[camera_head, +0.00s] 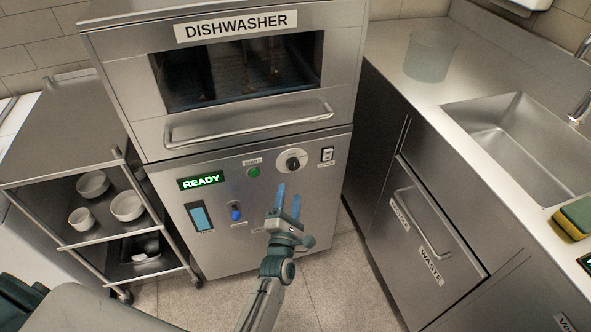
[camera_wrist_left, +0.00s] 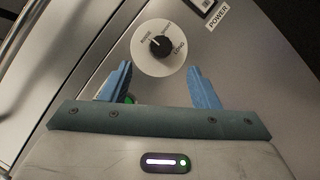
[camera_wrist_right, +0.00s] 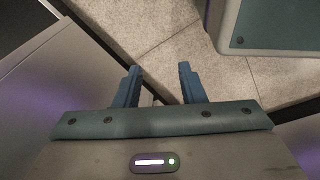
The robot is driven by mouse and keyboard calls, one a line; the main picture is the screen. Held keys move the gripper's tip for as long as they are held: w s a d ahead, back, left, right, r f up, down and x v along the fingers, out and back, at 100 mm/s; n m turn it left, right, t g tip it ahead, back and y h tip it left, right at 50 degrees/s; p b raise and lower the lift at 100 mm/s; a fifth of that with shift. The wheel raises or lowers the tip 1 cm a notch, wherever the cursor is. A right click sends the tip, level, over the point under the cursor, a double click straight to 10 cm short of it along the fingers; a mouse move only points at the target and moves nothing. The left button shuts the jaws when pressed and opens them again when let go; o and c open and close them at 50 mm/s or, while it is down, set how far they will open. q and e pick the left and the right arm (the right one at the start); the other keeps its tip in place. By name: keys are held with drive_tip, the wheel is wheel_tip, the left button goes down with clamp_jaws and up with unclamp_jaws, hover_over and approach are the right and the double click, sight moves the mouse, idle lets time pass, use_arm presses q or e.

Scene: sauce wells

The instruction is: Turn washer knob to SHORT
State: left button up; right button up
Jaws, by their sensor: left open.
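The washer knob (camera_head: 292,163) is a black dial on a round white plate, on the front panel of the dishwasher (camera_head: 230,235). The left wrist view shows the knob (camera_wrist_left: 162,49) up close, with its pale pointer mark toward the upper left. In the right wrist view my right gripper (camera_wrist_right: 160,75) is open and empty above the floor.
A green button (camera_head: 254,172), a blue switch (camera_head: 236,212), a lit READY display (camera_head: 201,181) and a power switch (camera_head: 327,155) surround the knob. A cart (camera_head: 62,178) with bowls stands left. A counter with a sink (camera_head: 515,130) stands right.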

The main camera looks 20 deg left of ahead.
sight(294, 167)
use_arm(q)
drive_tip(key=p+x, duration=0.1)
drive_tip(key=x, duration=0.8)
drive_tip(key=shift+f+p, duration=0.15)
drive_tip(key=shift+p, duration=0.25)
use_arm(e)
drive_tip(key=s+f, duration=0.4)
drive_tip(key=shift+s+d+f, duration=0.1)
drive_tip(key=shift+d, duration=0.2)
use_arm(q)
drive_tip(key=c, duration=1)
drive_tip(key=shift+o, duration=0.2)
